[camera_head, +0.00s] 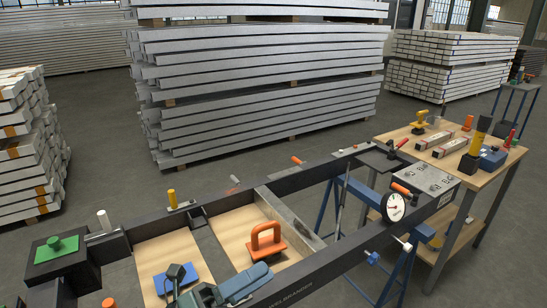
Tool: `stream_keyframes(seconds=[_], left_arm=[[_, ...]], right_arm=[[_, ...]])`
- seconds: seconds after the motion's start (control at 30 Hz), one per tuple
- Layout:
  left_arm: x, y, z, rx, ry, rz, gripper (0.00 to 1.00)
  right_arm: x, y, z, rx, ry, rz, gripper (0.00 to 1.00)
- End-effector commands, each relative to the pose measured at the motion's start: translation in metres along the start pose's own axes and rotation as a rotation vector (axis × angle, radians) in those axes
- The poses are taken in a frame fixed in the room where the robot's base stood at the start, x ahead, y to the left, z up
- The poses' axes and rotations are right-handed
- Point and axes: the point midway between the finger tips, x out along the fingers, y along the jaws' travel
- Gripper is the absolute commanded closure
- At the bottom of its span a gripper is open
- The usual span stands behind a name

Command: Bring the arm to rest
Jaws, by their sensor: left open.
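My left gripper (236,287), blue-grey, shows at the bottom centre, cut off by the lower picture edge. It is open, and I see nothing held in it. It is above the near part of the dark container frame (330,258), just below an orange handle (266,239) on a wooden panel. A blue pad with a dark knob (177,277) is to its left. How high the gripper is above the frame is hard to tell. My right gripper is not in view.
A green-topped block (56,249) stands at the frame's left end. A round dial gauge (394,207) is at its right side. A wooden workbench (497,167) with tools stands at the right. Stacked beams (260,90) fill the back, with open floor before them.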

Motion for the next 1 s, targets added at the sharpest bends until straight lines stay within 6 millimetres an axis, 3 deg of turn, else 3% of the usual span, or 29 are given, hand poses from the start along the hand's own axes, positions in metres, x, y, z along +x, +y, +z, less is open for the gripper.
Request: stream_keyframes(seconds=[0.1, 0.17, 0.3, 0.4, 0.5, 0.6, 1.0], left_arm=[[-0.045, 0.046, 0.018, -0.577, -0.437, 0.108, 0.50], [-0.079, 0.077, 0.013, -0.864, -0.655, 0.160, 0.50], [-0.150, 0.128, -0.028, -1.364, -1.052, 0.240, 0.50], [-0.186, 0.147, -0.064, -1.599, -1.252, 0.277, 0.50], [-0.207, 0.155, -0.090, -1.743, -1.381, 0.297, 0.50], [-0.217, 0.158, -0.103, -1.813, -1.444, 0.307, 0.50], [-0.219, 0.158, -0.107, -1.828, -1.457, 0.310, 0.50]], right_arm=[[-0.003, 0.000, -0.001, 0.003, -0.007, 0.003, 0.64], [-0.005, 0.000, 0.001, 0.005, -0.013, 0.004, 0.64], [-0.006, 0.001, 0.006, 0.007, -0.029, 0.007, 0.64], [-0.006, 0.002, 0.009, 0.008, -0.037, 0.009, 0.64], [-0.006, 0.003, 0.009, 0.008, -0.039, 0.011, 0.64], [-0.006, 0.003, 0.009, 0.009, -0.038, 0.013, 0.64], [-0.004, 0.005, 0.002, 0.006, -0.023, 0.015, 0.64]])
